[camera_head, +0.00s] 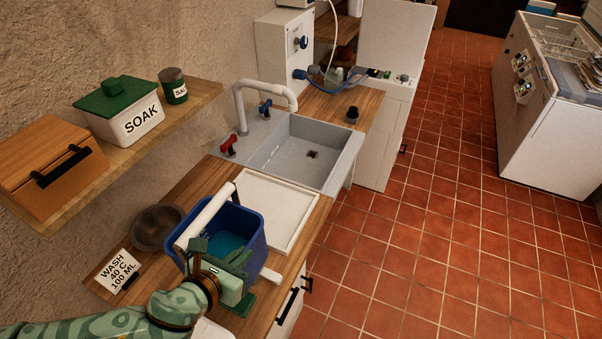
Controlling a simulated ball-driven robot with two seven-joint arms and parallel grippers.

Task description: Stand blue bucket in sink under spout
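The blue bucket (256,243) stands on the wooden counter, left of and nearer than the sink (308,153). Its inside is blue, and a thick white bar (205,214) lies across its left side. My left gripper (236,256) is at the bucket's near side and overlaps its rim in the picture. It hides part of the bucket's front; I cannot tell whether its fingers close on anything. The sink basin looks empty, with a dark drain. The white spout (262,88) arches over the sink's back left, between a red tap (229,146) and a blue tap (265,109). My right gripper is not in view.
A white draining tray (277,207) lies between bucket and sink. A dark bowl (157,226) and a wash card (119,271) are left of the bucket. A shelf above holds a wooden box (48,165), a SOAK tub (128,112) and a small jar (173,86).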

